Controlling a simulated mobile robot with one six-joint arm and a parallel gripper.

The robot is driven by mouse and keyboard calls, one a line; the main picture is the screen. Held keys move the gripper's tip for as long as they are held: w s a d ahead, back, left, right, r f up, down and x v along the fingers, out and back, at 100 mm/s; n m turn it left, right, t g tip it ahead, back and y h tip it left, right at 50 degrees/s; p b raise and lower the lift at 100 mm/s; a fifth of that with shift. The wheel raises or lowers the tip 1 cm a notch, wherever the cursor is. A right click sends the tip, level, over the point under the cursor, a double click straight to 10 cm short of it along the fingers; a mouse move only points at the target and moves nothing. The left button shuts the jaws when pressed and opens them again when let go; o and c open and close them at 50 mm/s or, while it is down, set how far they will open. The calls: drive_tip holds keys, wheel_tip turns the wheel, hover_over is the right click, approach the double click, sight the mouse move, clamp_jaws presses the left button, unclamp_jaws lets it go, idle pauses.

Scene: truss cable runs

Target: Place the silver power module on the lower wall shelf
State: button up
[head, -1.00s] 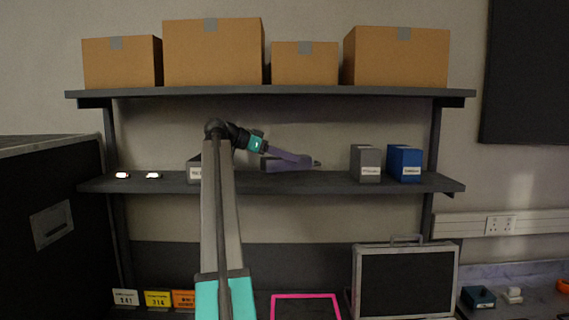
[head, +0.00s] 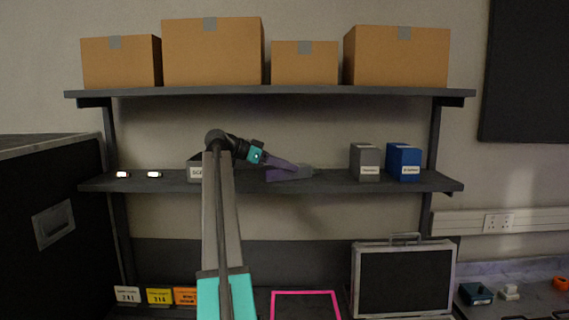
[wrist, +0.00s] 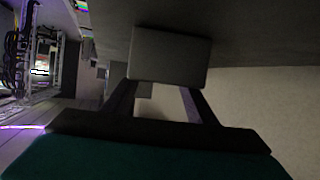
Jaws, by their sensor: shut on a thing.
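My gripper (head: 290,168) has purple fingers and is shut on a grey box-shaped module, the silver power module (wrist: 170,57), which shows between the fingertips in the wrist view. In the head view the module (head: 304,171) is a small grey shape at the fingertips, partly hidden by them. It is just at the level of the lower wall shelf (head: 330,184), over its middle. I cannot tell whether it touches the shelf.
On the lower shelf a grey box (head: 364,161) and a blue box (head: 404,162) stand to the right. A labelled dark box (head: 195,171) is left, partly behind my arm. Two small lit devices (head: 138,174) lie farther left. Cardboard boxes (head: 213,52) fill the upper shelf (head: 350,91).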

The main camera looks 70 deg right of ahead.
drive_tip(key=o, duration=1.6)
drive_tip(key=shift+c, duration=0.2)
drive_tip(key=shift+r, duration=0.1)
drive_tip(key=b+v, duration=0.3)
drive_tip(key=v, duration=0.8)
drive_tip(key=shift+w+a+b, duration=0.1)
drive_tip(key=shift+w+b, duration=0.15)
drive_tip(key=shift+b, duration=0.15)
drive_tip(key=shift+w+a+r, duration=0.1)
drive_tip(key=shift+w+a, duration=0.05)
drive_tip(key=shift+a, duration=0.05)
